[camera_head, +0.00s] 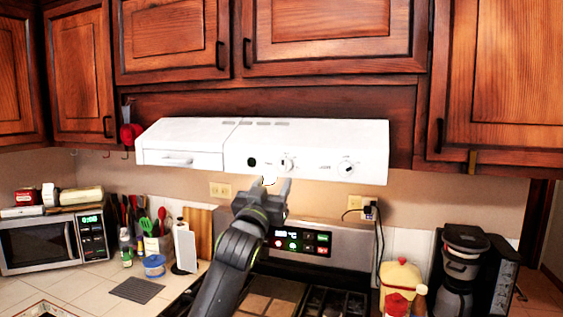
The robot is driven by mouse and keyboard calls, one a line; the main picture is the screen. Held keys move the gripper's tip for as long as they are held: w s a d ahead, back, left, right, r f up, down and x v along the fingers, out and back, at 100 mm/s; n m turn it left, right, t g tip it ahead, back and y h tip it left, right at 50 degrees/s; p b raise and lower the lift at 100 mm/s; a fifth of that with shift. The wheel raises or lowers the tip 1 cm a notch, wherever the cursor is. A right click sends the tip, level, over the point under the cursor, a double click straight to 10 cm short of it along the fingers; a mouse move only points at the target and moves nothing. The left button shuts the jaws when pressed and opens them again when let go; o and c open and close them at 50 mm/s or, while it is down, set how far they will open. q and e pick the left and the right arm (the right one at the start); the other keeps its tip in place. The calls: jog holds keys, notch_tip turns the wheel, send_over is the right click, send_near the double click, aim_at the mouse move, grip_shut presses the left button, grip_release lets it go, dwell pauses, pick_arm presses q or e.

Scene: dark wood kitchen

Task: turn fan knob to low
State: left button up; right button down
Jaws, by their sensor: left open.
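The white range hood (205,132) hangs under the wood cabinets in the head view. Its front panel has a white knob (287,164) left of the middle and another white knob (346,168) further right. A round black spot (252,162) sits left of the first knob. Lettering beside the knobs is too small to read, so I cannot tell which is the fan knob. My left gripper (277,184) is open, pointing up just below the left knob. It looks apart from the knob, though the depth gap is hard to judge. My right gripper is out of view.
Below are a stove with a lit control panel (300,241) and dark grates. A microwave (42,243), utensils and a paper-white stand (185,247) are at left. A coffee maker (460,262) and a yellow jar (400,277) are at right. Cabinets (330,30) close off the space above.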

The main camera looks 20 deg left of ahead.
aim_at(283, 167)
pick_arm(q)
jog(key=shift+p+x, duration=1.5)
jog(key=shift+x, duration=1.95)
jog(key=c, duration=1)
jog(key=shift+o, duration=0.2)
